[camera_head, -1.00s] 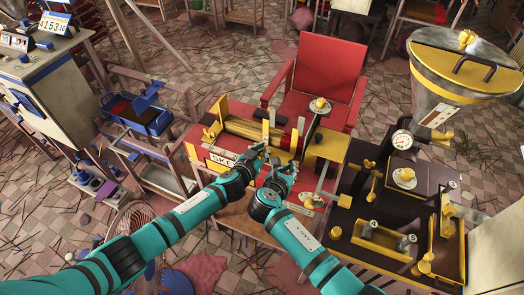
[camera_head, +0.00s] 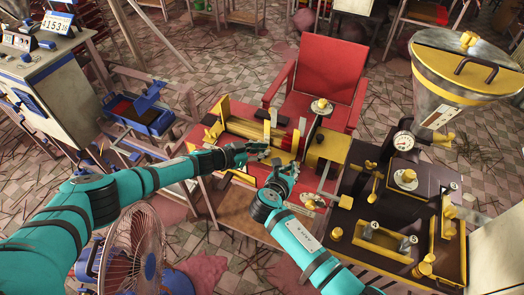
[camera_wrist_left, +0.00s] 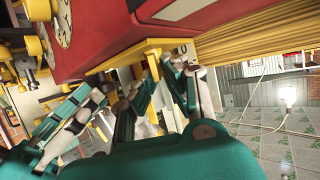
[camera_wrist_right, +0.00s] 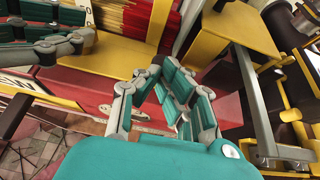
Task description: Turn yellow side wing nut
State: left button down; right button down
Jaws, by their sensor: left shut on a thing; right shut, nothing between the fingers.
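A red bench machine (camera_head: 222,160) with yellow fittings and a bundle of yellow rods (camera_head: 240,130) stands on a table. My left gripper (camera_head: 268,149) is at its near side, shut on a yellow part. In the left wrist view this yellow part (camera_wrist_left: 160,45) has a flat top and a stem running down between the fingers (camera_wrist_left: 165,80). The fingers hide most of it, so I cannot tell its wing shape. My right gripper (camera_head: 288,167) is shut and empty, just right of the left one. Its fingers (camera_wrist_right: 165,68) are over the machine's red front.
A dark table with yellow fittings (camera_head: 400,225) and a large metal hopper (camera_head: 465,75) stands at the right. A red chair (camera_head: 330,72) is behind the machine. A fan (camera_head: 133,245) stands at the lower left, near my left arm.

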pick_arm(q)
jog(key=shift+w+m+g+h, duration=0.1)
jog(key=shift+m+g+h, duration=0.6)
jog(key=shift+m+g, duration=0.4)
jog(key=c, duration=1.5)
grip_release()
jog(key=shift+o, duration=0.2)
jog(key=v, duration=1.2)
jog(key=shift+r, duration=0.1)
